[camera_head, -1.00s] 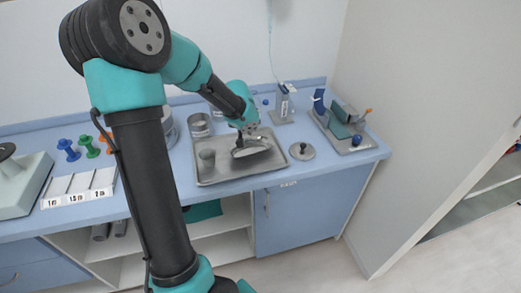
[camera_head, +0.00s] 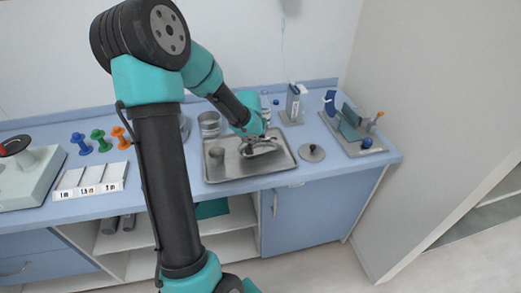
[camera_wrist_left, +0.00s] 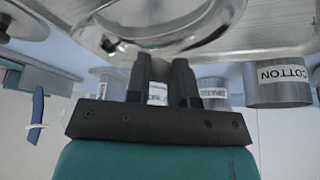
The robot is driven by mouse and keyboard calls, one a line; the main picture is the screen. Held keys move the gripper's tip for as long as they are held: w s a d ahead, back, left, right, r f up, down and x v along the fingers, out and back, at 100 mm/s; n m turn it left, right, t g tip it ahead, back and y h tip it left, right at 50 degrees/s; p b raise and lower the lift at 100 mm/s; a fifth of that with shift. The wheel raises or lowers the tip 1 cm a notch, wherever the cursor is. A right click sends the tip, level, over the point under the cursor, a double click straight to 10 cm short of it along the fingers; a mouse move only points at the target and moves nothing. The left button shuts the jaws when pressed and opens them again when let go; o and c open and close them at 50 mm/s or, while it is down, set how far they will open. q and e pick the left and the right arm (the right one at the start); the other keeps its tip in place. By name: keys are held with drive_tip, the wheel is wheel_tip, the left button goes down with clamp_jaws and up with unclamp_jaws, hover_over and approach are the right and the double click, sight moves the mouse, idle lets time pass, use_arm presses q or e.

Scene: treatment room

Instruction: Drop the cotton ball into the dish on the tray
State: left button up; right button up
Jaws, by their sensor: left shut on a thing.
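The metal tray (camera_head: 225,176) lies on the blue counter. The shallow round dish (camera_head: 262,149) sits on it, right of the middle. In the left wrist view the dish (camera_wrist_left: 205,40) looks clear and fills the top, just beyond my fingertips. My left gripper (camera_head: 246,147) is low at the dish's left side in the head view. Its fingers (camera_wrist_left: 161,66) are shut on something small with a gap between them. I take it to be the cotton ball, which I cannot make out clearly. My right gripper is not in view.
A small metal cup (camera_head: 217,155) stands on the tray's left. A canister labelled COTTON (camera_wrist_left: 280,88) shows in the wrist view. A round lid (camera_head: 312,152) lies right of the tray. A grey stand (camera_head: 352,130) is at the far right.

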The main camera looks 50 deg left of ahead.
use_arm(q)
drive_tip(key=shift+f, duration=1.25)
drive_tip(key=o, duration=1)
drive_tip(key=shift+c, duration=0.2)
drive_tip(key=v, duration=1.7)
drive_tip(key=shift+r, duration=0.2)
drive_tip(key=shift+d, duration=0.1)
